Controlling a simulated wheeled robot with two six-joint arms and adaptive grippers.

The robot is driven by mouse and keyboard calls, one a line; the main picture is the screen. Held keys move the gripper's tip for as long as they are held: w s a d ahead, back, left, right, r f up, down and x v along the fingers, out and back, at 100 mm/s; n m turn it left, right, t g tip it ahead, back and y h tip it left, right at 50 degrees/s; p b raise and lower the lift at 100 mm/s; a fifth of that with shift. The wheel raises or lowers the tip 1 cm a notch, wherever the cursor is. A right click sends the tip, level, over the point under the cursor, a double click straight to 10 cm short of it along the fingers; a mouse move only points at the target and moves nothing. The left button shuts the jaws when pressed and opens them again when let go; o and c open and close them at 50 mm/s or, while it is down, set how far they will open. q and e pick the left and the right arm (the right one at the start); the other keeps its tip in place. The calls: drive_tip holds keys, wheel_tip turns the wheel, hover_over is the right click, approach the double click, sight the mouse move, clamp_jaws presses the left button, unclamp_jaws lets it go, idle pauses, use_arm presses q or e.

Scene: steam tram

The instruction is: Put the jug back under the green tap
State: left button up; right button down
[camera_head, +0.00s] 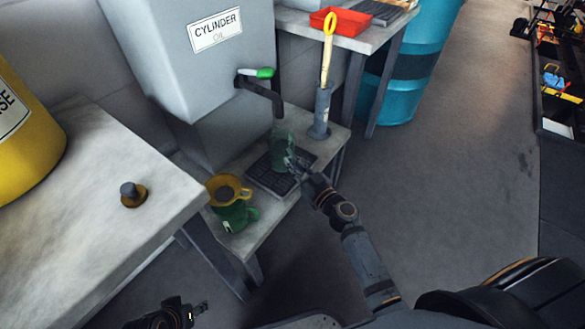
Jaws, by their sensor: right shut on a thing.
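The jug (281,148) is a dark green, see-through vessel over the black drip grate (262,178). My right gripper (294,164) reaches in from the lower right and is shut on the jug's near right side. I cannot tell whether the jug's base touches the grate. The green tap (257,73) has a green lever and a dark spout pointing down, on the front of the grey CYLINDER tank (205,65). The jug is below the spout end. My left gripper (201,308) is low at the bottom left, away from everything; its jaws are too small to read.
A grey holder (321,110) with a yellow-handled tool (328,50) stands at right. A worktable (85,190) fills the left.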

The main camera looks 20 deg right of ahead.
drive_tip(key=shift+f, duration=0.1)
drive_tip(key=shift+f, duration=0.15)
drive_tip(key=c, duration=1.9)
unclamp_jaws()
drive_tip(key=o, duration=0.5)
